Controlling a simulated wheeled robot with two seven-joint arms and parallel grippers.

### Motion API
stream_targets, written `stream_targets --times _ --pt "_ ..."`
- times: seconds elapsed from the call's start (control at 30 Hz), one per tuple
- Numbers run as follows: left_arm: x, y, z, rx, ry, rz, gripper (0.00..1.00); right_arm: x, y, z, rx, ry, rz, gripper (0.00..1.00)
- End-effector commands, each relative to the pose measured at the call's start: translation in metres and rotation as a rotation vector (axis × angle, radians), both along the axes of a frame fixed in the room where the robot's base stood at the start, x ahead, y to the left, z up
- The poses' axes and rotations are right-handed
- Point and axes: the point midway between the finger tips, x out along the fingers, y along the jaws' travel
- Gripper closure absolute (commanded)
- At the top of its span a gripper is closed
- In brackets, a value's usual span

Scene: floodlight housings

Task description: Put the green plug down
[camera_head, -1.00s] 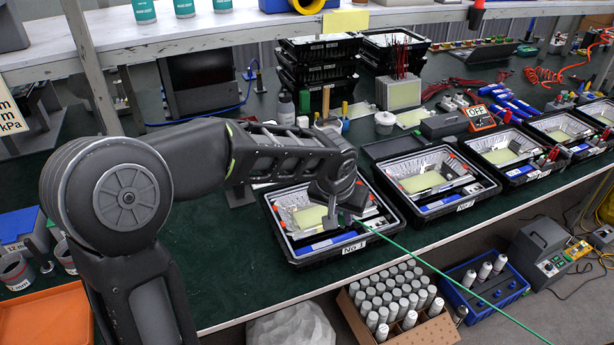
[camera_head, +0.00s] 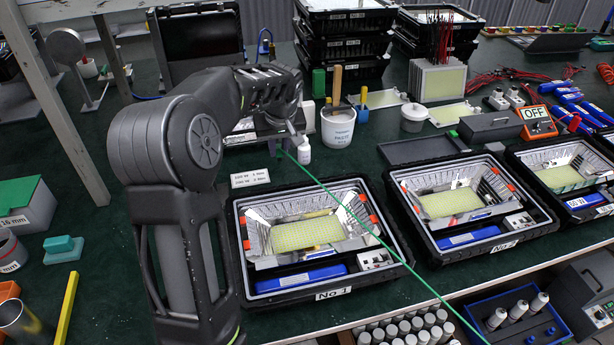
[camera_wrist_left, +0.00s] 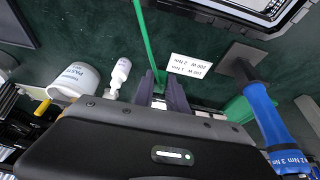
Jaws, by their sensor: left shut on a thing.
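My left gripper (camera_head: 287,142) is above the green table behind housing No 1, with its jaws shut on the green plug (camera_head: 279,152). Only a little of the plug shows at the fingertips. A thin green cable (camera_head: 345,207) runs from it across housing No 1 (camera_head: 335,291) to the lower right. In the left wrist view my dark fingers (camera_wrist_left: 162,92) are close together, and the green cable (camera_wrist_left: 144,35) leads away from them. The plug is mostly hidden there. My right gripper is not in view.
A small white bottle (camera_head: 304,151) and a white paste tub (camera_head: 338,127) stand close right of my left gripper. A white label card (camera_head: 250,178) lies in front. A blue-handled tool (camera_wrist_left: 262,115) is near in the wrist view. More housings (camera_head: 455,204) stand to the right.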

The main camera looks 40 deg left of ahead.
Motion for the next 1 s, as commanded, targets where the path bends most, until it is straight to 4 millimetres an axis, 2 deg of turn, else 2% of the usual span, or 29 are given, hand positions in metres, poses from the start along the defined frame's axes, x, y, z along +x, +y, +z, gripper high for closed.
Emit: stream_targets --times 0.17,0.27,0.6,1.0 --pt "0.000 -0.001 0.000 0.000 0.001 -0.002 1.00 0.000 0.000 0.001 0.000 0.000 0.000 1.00" --pt "0.000 -0.001 -0.007 0.000 0.004 -0.002 1.00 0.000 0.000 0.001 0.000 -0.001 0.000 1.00" --pt "0.000 -0.001 -0.059 0.000 0.003 -0.003 1.00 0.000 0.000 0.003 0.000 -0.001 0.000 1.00" --pt "0.000 -0.001 -0.067 0.001 0.003 -0.003 1.00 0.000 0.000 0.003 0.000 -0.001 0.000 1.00"
